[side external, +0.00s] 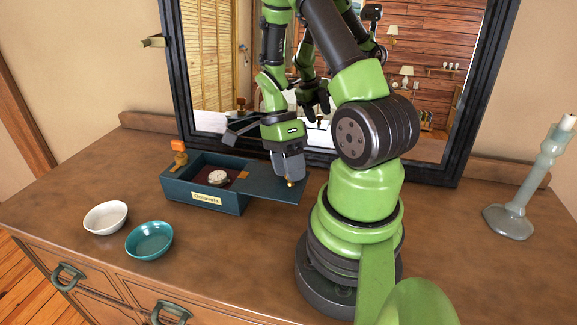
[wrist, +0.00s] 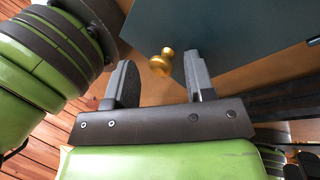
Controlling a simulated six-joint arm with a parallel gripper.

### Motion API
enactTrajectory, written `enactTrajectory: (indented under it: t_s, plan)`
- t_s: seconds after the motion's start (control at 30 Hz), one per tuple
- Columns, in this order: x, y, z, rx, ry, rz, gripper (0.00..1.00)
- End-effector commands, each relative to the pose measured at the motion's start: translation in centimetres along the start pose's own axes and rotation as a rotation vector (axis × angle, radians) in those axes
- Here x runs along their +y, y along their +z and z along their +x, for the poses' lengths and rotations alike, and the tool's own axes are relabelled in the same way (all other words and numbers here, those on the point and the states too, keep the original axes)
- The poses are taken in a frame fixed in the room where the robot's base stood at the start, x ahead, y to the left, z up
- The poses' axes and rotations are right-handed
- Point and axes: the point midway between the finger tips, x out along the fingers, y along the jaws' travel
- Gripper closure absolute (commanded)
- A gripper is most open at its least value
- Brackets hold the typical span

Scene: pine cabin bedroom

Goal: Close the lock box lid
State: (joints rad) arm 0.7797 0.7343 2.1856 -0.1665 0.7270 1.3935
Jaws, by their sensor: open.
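The lock box (side external: 175,190) is dark teal with a cream label on its front. Its flat lid (side external: 262,187) extends out to the right, leaving the left part of the box uncovered. A pale round object (side external: 217,177) lies on the reddish interior. A small brass knob (side external: 290,183) is at the lid's right end. My gripper (side external: 289,176) is over that end, close to the knob. In the wrist view, the open fingers (wrist: 160,62) stand on either side of the brass knob, with gaps showing. The lid (wrist: 225,25) fills the upper right there.
A white bowl (side external: 105,217) and a teal bowl (side external: 149,240) stand left of the box on the wooden dresser (side external: 215,270). A brass item with an orange top (side external: 178,147) is by the box's back left corner. A dark-framed mirror (side external: 175,65) stands behind; a candlestick (side external: 520,195) is far right.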

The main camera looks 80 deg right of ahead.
Motion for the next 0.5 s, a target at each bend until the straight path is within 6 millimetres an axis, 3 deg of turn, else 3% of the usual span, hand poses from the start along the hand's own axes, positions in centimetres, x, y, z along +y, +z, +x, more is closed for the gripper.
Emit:
enactTrajectory:
  t_s: [0.07,0.27,0.5]
  plan:
    - [-0.01,0.00,-0.02,0.000,0.000,0.000,0.55]
    - [-0.01,0.00,-0.03,0.000,0.000,0.000,1.00]
    - [-0.63,0.51,-0.26,0.002,-0.003,-0.003,1.00]
